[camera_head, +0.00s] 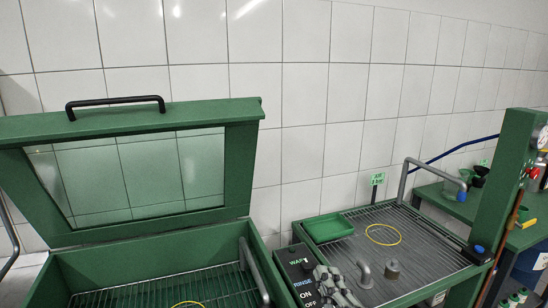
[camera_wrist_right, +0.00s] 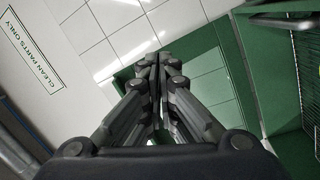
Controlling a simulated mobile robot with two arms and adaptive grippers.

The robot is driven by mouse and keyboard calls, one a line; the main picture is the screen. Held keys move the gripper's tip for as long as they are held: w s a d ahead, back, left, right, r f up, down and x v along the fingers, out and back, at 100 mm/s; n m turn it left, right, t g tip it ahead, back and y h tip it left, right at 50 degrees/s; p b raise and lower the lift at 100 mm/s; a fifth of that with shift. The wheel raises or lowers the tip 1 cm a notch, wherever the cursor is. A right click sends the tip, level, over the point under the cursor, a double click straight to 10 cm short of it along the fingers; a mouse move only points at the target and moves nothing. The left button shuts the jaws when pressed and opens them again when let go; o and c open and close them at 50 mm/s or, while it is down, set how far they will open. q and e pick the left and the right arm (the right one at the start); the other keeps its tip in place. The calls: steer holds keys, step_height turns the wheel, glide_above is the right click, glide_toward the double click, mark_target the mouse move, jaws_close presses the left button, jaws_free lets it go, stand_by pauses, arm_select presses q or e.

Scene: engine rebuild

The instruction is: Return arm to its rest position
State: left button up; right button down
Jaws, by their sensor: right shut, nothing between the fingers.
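My right gripper (camera_head: 325,272) shows at the bottom of the head view, beside the control panel (camera_head: 299,272) and over the near edge of the grated bench. In the right wrist view its fingers (camera_wrist_right: 158,62) are together with nothing between them. The rest of the right arm is out of the head view. My left gripper is in neither view.
A green washer with its windowed lid (camera_head: 155,110) raised stands left. The grated bench (camera_head: 345,258) holds a green tray (camera_head: 327,228), a yellow ring (camera_head: 383,243), a small metal cylinder (camera_head: 392,270) and pipes. A green post (camera_head: 508,190) rises at right.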

steer(key=s+d+f+m+g+h, duration=0.2)
steer(key=s+d+f+m+g, duration=0.2)
steer(key=f, duration=0.4)
steer(key=s+d+f+m+g+h, duration=0.25)
steer(key=s+d+f+m, duration=0.2)
steer(key=f, duration=0.45)
steer(key=s+d+f+m+g, duration=0.1)
steer(key=s+f+m+g, duration=0.3)
steer(key=s, duration=0.5)
steer(key=s+f+m+g, duration=0.1)
steer(key=s+f+g, duration=0.5)
steer(key=s, duration=0.4)
steer(key=s+a+f+x, duration=0.1)
steer(key=s+x, duration=0.2)
steer(key=x, duration=0.9)
steer(key=s+a+x, duration=0.1)
steer(key=s+x, duration=0.1)
steer(key=x, duration=1.1)
steer(key=s+d+f, duration=0.1)
steer(key=s+f, duration=0.7)
steer(key=s, duration=0.1)
steer(key=s+d+f+g, duration=0.1)
steer(key=s+d+f, duration=0.1)
steer(key=s+f, duration=0.7)
steer(key=shift+s+d+y, duration=0.2)
steer(key=shift+d+y, duration=0.1)
steer(key=shift+y, duration=0.05)
steer(key=shift+f+n+g, duration=0.1)
steer(key=shift+n+g, duration=0.15)
steer(key=shift+n, duration=0.1)
